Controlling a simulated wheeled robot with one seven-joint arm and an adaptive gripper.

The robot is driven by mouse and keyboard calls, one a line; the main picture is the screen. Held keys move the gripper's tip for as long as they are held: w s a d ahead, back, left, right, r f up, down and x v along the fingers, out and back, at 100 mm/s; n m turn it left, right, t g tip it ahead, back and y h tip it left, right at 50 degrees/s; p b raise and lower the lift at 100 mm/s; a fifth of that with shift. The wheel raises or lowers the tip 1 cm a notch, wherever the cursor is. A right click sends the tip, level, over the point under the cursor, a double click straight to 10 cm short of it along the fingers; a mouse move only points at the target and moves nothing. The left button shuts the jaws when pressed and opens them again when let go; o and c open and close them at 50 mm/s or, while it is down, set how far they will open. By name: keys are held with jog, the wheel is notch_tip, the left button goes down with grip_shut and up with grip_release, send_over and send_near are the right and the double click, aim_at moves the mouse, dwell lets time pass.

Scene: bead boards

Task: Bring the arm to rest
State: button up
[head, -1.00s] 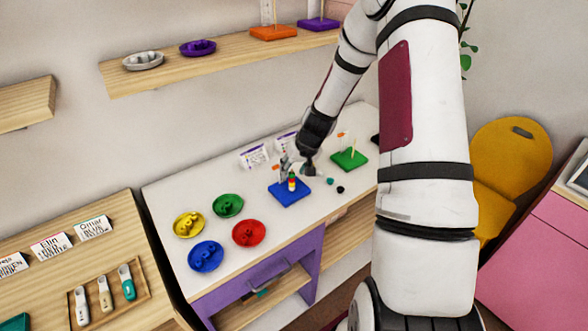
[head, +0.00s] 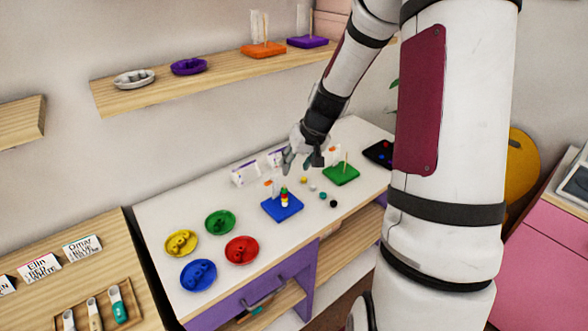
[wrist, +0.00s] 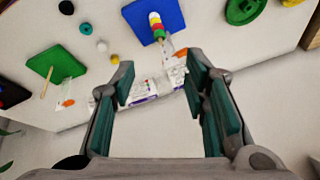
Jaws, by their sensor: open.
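My gripper (head: 303,160) is raised above the back of the white table, behind the blue bead board. In the wrist view the two green-padded fingers (wrist: 165,105) stand wide apart with nothing between them. The blue board (head: 281,208) carries a peg with a stack of coloured beads (head: 284,197); the board also shows in the wrist view (wrist: 170,12). The green board (head: 341,175) stands to the right with a bare-looking upright peg. Printed cards (head: 244,174) stand along the table's back edge, partly behind the gripper.
Yellow (head: 181,243), green (head: 220,222), red (head: 241,250) and blue (head: 198,274) dishes of beads stand at the table's left. Several loose beads (head: 323,195) lie between the two boards. A dark tray (head: 379,153) is at the far right. A shelf (head: 200,79) hangs on the wall above.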

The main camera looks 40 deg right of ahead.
jog(key=shift+a+r, duration=0.1)
jog(key=shift+r, duration=0.05)
dwell(0.6)
jog(key=s+a+r+n, duration=0.1)
jog(key=s+a+r, duration=0.2)
jog(key=a+r, duration=0.35)
jog(key=s+a+r+n, duration=0.2)
jog(key=s+a+r, duration=0.2)
jog(key=a+r, duration=0.25)
jog(key=s+a+r, duration=0.3)
jog(key=s, duration=0.5)
jog(key=s+a+r+n, duration=0.1)
jog(key=s+a+r, duration=0.3)
jog(key=s, duration=0.4)
jog(key=shift+r+t+b, duration=0.15)
jog(key=shift+t+b, duration=0.2)
jog(key=shift+t, duration=0.05)
